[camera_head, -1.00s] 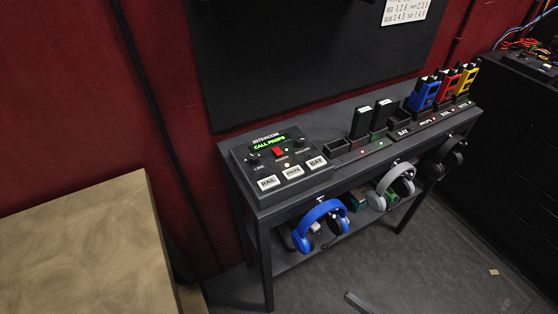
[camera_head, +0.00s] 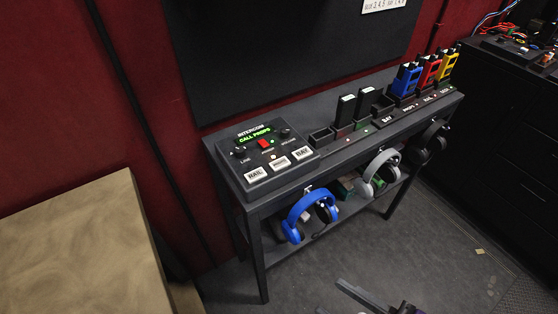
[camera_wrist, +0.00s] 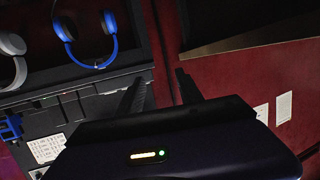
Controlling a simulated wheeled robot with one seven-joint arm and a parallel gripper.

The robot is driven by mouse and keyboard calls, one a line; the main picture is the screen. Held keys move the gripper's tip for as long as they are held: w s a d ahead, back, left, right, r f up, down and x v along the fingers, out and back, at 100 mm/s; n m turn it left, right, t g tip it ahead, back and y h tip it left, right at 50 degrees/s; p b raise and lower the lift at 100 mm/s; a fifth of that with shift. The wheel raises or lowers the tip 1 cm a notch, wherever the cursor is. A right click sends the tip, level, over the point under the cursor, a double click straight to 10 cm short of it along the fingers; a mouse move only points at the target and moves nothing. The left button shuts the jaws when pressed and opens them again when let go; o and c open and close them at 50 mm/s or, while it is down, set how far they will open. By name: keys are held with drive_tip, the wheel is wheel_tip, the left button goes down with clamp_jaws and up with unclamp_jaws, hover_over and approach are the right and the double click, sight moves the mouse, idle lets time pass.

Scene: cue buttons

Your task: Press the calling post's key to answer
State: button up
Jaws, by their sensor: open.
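The intercom box (camera_head: 240,180) sits on the left end of the dark table. Its green display (camera_head: 255,134) reads "CALL PROPS". Three white keys run along its front: RAIL (camera_head: 255,175), a middle key (camera_head: 280,163) whose small label is hard to read but seems to say PROPS, and BAY (camera_head: 303,153). A small light glows just above the middle key. My gripper (camera_wrist: 160,85) is open in the wrist view, with two dark fingers apart and nothing between them. It is well away from the keys.
The blue headset (camera_head: 312,214) and the grey headset (camera_head: 379,171) hang on the table's front. Radios stand in holders, including a blue radio (camera_head: 406,80). A tan box (camera_head: 85,250) stands at left. The floor before the table is largely clear.

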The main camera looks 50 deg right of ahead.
clamp_jaws()
idle(1.8)
